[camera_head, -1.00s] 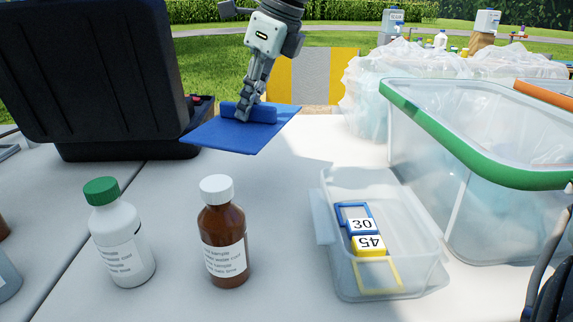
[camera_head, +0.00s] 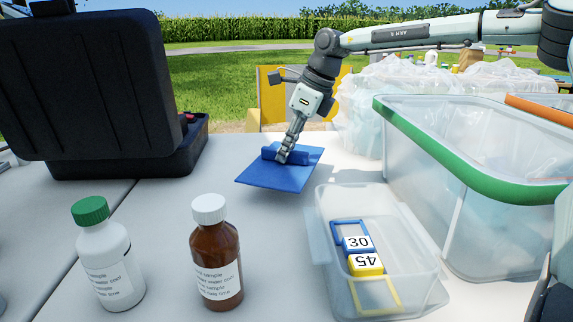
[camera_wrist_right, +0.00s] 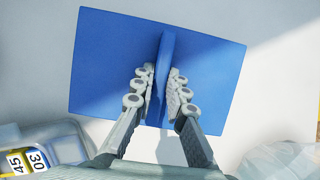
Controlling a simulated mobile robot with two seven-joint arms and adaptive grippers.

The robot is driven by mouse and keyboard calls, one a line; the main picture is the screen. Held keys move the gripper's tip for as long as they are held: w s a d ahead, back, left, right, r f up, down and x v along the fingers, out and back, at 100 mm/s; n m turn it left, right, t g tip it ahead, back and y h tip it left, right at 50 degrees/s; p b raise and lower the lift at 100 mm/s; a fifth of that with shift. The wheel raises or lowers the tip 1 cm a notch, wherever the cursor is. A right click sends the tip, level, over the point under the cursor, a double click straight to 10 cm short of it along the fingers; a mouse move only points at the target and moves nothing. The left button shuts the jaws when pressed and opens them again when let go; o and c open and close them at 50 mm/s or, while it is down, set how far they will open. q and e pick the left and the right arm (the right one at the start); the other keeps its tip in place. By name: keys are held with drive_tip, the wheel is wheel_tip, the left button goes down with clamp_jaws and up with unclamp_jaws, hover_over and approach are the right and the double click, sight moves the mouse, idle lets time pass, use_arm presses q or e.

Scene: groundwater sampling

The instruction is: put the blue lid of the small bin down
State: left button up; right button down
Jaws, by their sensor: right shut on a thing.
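The blue lid (camera_head: 270,176) is a flat square plate with a raised ridge handle. My right gripper (camera_head: 286,154) is shut on that ridge and holds the lid nearly level, low over the white table behind the small bin. In the right wrist view the two fingers of my right gripper (camera_wrist_right: 160,88) pinch the ridge of the lid (camera_wrist_right: 110,60) from both sides. I cannot tell whether the lid touches the table. The small clear bin (camera_head: 330,205) stands without a cover and holds blue and yellow framed tags marked 30 and 45. My left gripper is out of view.
A brown bottle (camera_head: 216,262) and a white bottle with a green cap (camera_head: 106,262) stand at the front left. An open black case (camera_head: 90,90) is at the back left. A large green-rimmed clear bin (camera_head: 455,210) stands at right.

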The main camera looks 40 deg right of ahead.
sight(288, 162)
wheel_tip(288, 162, down, 4)
drive_tip(key=shift+r, duration=0.2)
drive_tip(key=shift+f, duration=0.2)
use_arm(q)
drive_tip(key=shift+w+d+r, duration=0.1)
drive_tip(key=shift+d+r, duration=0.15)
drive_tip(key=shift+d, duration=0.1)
use_arm(e)
drive_tip(key=shift+r, duration=0.1)
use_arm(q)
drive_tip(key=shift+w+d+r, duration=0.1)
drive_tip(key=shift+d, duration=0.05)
use_arm(e)
drive_tip(key=c, duration=1.5)
unclamp_jaws()
drive_tip(key=shift+c, duration=0.2)
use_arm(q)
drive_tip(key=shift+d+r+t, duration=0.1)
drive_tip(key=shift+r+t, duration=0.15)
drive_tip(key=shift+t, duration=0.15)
